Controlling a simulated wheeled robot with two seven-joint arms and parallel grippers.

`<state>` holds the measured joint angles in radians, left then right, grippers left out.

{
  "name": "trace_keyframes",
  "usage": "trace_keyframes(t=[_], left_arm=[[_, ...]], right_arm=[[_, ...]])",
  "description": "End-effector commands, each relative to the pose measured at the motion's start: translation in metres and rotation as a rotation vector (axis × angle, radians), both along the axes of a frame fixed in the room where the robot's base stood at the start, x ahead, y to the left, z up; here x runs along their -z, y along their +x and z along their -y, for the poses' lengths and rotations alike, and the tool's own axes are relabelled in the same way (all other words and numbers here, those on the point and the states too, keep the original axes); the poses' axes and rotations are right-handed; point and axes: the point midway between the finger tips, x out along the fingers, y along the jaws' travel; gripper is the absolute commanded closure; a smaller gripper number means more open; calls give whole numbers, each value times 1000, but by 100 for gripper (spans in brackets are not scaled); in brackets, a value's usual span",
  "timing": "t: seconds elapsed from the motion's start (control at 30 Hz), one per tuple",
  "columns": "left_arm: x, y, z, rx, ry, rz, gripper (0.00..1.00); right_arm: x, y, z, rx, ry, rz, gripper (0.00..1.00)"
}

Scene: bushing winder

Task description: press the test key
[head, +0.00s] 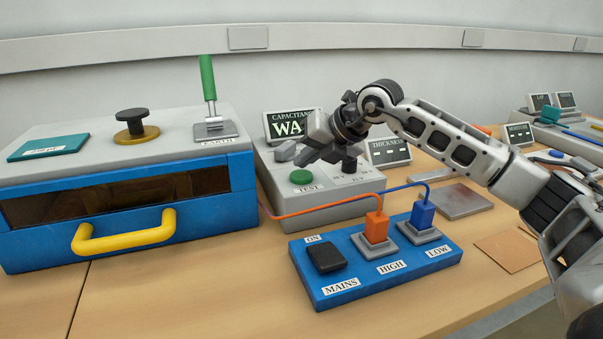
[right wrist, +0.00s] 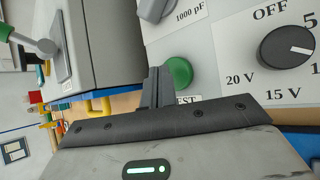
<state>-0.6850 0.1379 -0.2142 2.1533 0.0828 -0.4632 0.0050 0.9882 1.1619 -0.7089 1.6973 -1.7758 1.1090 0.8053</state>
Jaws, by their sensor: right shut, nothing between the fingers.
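The green round test key (head: 301,177) sits on the sloping top of the grey capacitance unit (head: 330,210), above a label reading TEST. My right gripper (head: 290,153) is shut and empty, just above and behind the key in the head view. In the right wrist view the key (right wrist: 179,72) shows right beside the shut fingertips (right wrist: 155,85), which partly cover the TEST label. I cannot tell whether they touch the key. The unit's display (head: 290,126) shows letters starting "WA", the rest hidden by my gripper. My left gripper is not in view.
A black dial (right wrist: 287,46) with voltage marks is beside the key. A blue panel (head: 375,268) with a black mains switch and orange and blue plugs stands in front. A blue cabinet (head: 130,215) with a yellow handle and green earth lever (head: 208,80) is left.

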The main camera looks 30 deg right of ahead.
Motion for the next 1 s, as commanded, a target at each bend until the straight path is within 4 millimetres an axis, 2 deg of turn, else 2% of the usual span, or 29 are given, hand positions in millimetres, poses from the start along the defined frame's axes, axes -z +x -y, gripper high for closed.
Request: trace_keyframes(t=[0.57,1.0], left_arm=[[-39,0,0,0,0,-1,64],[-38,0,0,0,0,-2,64]], right_arm=[[-50,0,0,0,1,1,100],[-50,0,0,0,1,1,100]])
